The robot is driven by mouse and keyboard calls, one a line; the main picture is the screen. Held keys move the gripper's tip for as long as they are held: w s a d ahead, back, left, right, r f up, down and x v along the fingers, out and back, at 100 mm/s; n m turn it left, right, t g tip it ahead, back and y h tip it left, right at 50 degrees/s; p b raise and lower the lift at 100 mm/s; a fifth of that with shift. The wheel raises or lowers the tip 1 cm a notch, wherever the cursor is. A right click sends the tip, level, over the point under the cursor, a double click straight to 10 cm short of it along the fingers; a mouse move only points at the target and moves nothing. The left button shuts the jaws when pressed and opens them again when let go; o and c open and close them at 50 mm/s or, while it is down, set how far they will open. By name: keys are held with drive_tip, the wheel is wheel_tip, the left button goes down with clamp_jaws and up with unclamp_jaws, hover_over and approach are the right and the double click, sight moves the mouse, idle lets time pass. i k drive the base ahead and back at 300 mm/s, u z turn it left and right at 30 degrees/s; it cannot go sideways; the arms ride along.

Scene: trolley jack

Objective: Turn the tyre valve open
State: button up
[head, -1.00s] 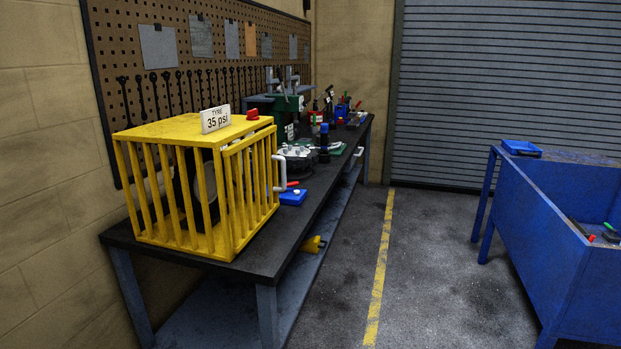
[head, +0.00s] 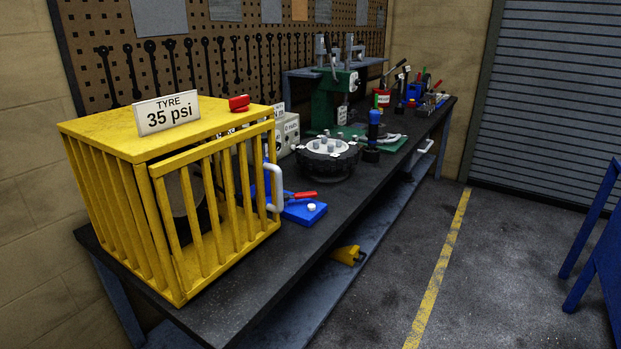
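A yellow barred cage (head: 110,215) stands on the near end of the dark workbench (head: 345,215). A white sign (head: 166,113) reading "TYRE 35 psi" stands on its top. A red handle-like part (head: 239,103) sits on the cage's top right edge; I cannot tell whether it is the tyre valve. The barred front door (head: 215,215) has a pale handle (head: 276,188) at its right. A round dark shape, possibly a tyre, is partly hidden behind the bars. My gripper is not in view.
A blue box (head: 305,211) and red-handled pliers lie beside the cage. A dark round hub-like part (head: 327,158) and a green press (head: 330,105) stand farther along. A yellow object (head: 348,255) is on the lower shelf.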

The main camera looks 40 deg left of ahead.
sight(308, 195)
drive_tip(key=u, duration=0.65)
drive_tip(key=i, duration=1.05)
drive_tip(key=u, duration=1.65)
drive_tip(key=i, duration=0.9)
drive_tip(key=u, duration=0.15)
